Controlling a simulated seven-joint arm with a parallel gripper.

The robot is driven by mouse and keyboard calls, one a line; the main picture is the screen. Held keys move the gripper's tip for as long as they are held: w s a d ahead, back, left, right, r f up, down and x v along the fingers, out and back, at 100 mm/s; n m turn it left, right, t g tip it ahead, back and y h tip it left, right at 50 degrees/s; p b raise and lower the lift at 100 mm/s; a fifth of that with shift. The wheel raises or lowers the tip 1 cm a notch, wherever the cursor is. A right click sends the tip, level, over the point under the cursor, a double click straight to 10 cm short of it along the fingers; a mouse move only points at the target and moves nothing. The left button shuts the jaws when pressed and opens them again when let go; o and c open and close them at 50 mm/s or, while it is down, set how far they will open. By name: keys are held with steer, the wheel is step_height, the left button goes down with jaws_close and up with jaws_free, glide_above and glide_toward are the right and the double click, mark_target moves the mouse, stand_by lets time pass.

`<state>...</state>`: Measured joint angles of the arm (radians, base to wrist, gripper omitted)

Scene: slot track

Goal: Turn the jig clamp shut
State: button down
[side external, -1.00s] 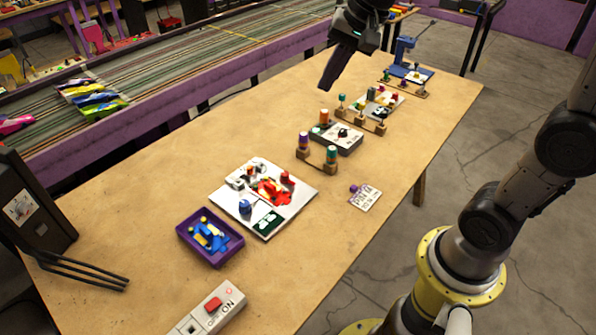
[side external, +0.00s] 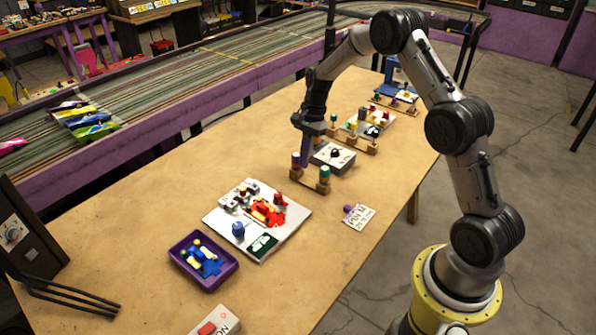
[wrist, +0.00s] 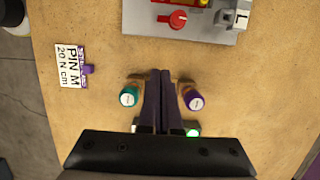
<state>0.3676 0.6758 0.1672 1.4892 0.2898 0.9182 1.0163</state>
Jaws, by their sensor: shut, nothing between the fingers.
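The pale jig board (side external: 290,233) lies on the table with a red and white toy car part (side external: 265,212) on it. My gripper (wrist: 160,74) is shut and empty, short of the board. Its fingers (side external: 305,163) point down between the purple and teal handles of a wooden stand. I cannot tell whether the clamp is shut.
The purple handle (wrist: 194,99) and teal handle (wrist: 129,96) stand close on either side of my fingers. A grey box with a dial (side external: 333,156) is behind. A purple tray (side external: 177,259) lies in front of the board. A PIN M card (side external: 359,216) lies to the right.

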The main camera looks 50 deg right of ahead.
mark_target(289, 204)
steer(key=x, duration=0.8)
steer(key=shift+a+f, duration=0.1)
steer(key=a, duration=0.3)
steer(key=shift+f, duration=0.3)
steer(key=shift+a, duration=0.55)
steer(key=shift+s+a+m+t, duration=0.15)
steer(key=shift+m, duration=0.5)
steer(key=shift+s+a+m+t, duration=0.15)
steer(key=shift+a+m, duration=0.05)
steer(key=shift+m, duration=0.45)
steer(key=shift+s+a+m+t, duration=0.15)
steer(key=shift+a+m+t, duration=0.1)
steer(key=shift+m, duration=0.55)
steer(key=shift+s+a+m+t, duration=0.15)
steer(key=shift+a+m, duration=0.1)
steer(key=shift+m, duration=0.55)
steer(key=shift+a+m+t+h, duration=0.2)
steer(key=shift+a+m, duration=0.1)
steer(key=shift+m, duration=0.6)
steer(key=shift+a+m+t+h, duration=0.1)
steer(key=shift+a+m+h, duration=0.15)
steer(key=shift+m, duration=0.65)
steer(key=shift+a+m, duration=0.25)
steer(key=shift+m, duration=0.45)
steer(key=shift+w+a+m+h, duration=0.1)
steer(key=shift+a+m+h, duration=0.15)
steer(key=shift+m, duration=0.45)
